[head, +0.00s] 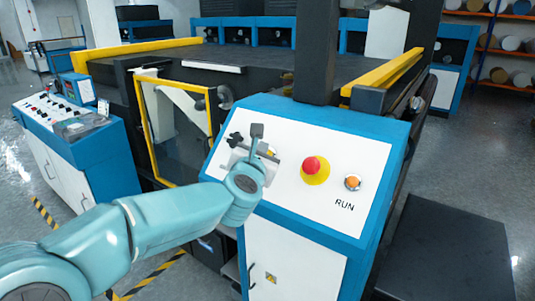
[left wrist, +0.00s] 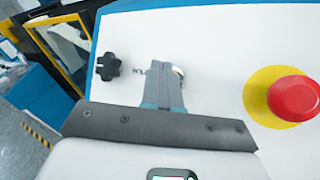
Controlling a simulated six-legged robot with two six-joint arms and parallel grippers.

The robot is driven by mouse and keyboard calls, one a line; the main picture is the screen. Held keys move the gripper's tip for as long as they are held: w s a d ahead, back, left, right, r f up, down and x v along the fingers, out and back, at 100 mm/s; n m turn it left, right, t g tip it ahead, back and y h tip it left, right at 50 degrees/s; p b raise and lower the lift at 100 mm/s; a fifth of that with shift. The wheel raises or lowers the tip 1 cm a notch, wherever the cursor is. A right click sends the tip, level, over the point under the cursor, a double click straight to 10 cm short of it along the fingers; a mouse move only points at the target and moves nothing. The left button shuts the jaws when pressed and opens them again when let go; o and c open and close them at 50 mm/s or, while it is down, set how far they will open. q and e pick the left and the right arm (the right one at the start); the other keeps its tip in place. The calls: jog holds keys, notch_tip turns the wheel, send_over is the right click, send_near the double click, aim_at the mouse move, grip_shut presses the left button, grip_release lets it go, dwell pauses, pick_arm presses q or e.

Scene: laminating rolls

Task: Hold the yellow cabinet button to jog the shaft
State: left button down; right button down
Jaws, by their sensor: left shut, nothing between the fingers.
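My left gripper (head: 257,133) is over the white sloping panel of the blue cabinet, with its fingers shut and nothing between them. In the left wrist view the closed fingers (left wrist: 163,75) point at the panel. A round button with a silver rim (left wrist: 179,72) shows just right of the fingertips, mostly hidden behind them. In the head view a small yellow part of this button (head: 271,153) shows beside the gripper. I cannot tell whether the fingertips touch it. My right gripper is not in view.
A black knob (head: 236,138) is left of the fingers. A red emergency stop (head: 312,165) on a yellow disc and an orange RUN button (head: 353,182) are to the right. A yellow-framed glass door (head: 180,130) stands left of the cabinet. A dark platform (head: 445,250) lies at the right.

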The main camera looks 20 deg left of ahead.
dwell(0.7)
pick_arm(q)
jog(key=shift+w+d+f+b, duration=0.1)
jog(key=shift+w+f+b, duration=0.2)
jog(key=shift+b, duration=0.1)
jog(key=shift+w+d+f, duration=0.1)
jog(key=shift+w+f, duration=0.1)
jog(key=shift+f, duration=0.1)
dwell(0.5)
jog(key=shift+s+r, duration=0.1)
jog(key=shift+r, duration=0.05)
dwell(2.8)
jog(key=shift+s+a+r, duration=0.2)
jog(key=shift+s+r, duration=0.25)
jog(key=s+r, duration=0.1)
jog(key=s+a+r+p, duration=0.1)
jog(key=s+r, duration=0.1)
jog(key=shift+s+a+r, duration=0.1)
jog(key=shift+s+r, duration=0.05)
jog(key=shift+r, duration=0.15)
jog(key=shift+f, duration=0.1)
dwell(0.9)
